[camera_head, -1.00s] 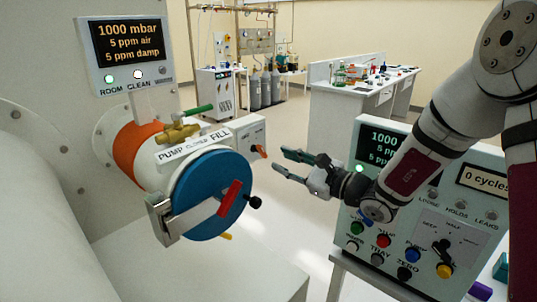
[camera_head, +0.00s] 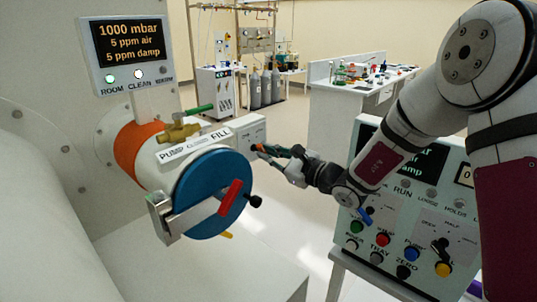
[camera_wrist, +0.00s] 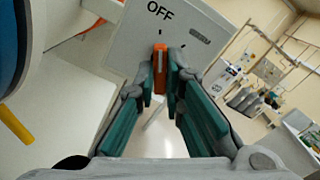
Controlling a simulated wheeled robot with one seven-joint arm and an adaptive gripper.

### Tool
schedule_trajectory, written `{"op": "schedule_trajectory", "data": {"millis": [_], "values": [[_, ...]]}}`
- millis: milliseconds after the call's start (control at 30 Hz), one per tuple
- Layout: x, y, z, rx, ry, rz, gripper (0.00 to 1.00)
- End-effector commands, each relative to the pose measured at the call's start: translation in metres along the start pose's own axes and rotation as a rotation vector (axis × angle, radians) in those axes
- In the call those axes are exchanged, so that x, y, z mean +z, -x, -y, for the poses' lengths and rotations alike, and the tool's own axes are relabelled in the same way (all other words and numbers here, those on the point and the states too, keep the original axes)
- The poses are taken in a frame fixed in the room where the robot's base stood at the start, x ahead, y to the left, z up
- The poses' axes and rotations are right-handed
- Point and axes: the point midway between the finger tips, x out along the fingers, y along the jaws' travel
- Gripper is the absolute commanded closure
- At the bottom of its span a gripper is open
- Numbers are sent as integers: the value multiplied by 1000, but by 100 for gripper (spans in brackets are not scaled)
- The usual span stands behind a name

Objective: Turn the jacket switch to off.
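The jacket switch is an orange knob (camera_wrist: 160,70) with a white line, on a white box (camera_wrist: 120,42) marked OFF; the box also shows in the head view (camera_head: 249,132). In the wrist view the knob stands upright, with OFF directly above it and a grey label, too blurred to read, to its upper right. My gripper (camera_wrist: 160,82) has its green fingers on either side of the knob, open with a narrow gap; contact is hard to tell. In the head view my gripper (camera_head: 261,153) reaches left to the box, and its fingers mostly hide the knob.
A blue round door (camera_head: 207,193) with a red handle (camera_head: 230,197) and a black knob (camera_head: 255,201) is close left of my gripper. A panel with buttons (camera_head: 400,225) stands to the right, near my arm. Open floor lies between.

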Motion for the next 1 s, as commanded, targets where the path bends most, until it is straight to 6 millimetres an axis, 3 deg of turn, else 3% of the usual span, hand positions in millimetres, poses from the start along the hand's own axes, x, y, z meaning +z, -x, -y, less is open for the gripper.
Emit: {"op": "schedule_trajectory", "data": {"millis": [367, 1000], "values": [[0, 1, -1, 1, -60, -1, 100], [0, 1, 0, 0, -451, -2, 100]]}}
